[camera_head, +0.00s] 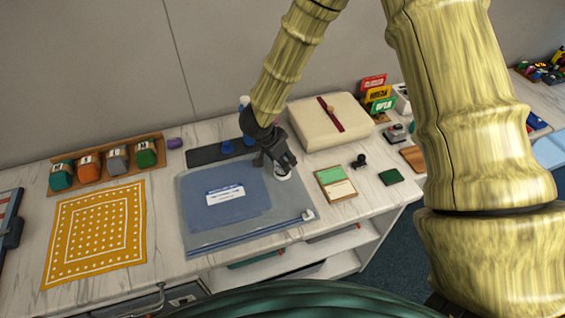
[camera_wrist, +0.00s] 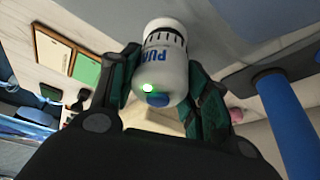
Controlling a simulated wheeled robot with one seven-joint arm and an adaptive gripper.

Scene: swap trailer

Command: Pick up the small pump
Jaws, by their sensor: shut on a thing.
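The small pump (camera_wrist: 163,65) is a white bottle with blue lettering and a blue end, between the fingers of my gripper (camera_wrist: 162,92) in the wrist view. My gripper is shut on it. In the head view my gripper (camera_head: 278,165) is over the right edge of the blue zip folder (camera_head: 228,232), and only a bit of the white pump (camera_head: 283,174) shows below the fingers. I cannot tell whether the pump touches the folder.
A dark mat (camera_head: 205,154) with blue items lies behind the folder. A cream box (camera_head: 330,120) stands behind right. A green notepad (camera_head: 336,183) and a black stamp (camera_head: 359,160) lie to the right. A yellow dotted cloth (camera_head: 97,233) lies left.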

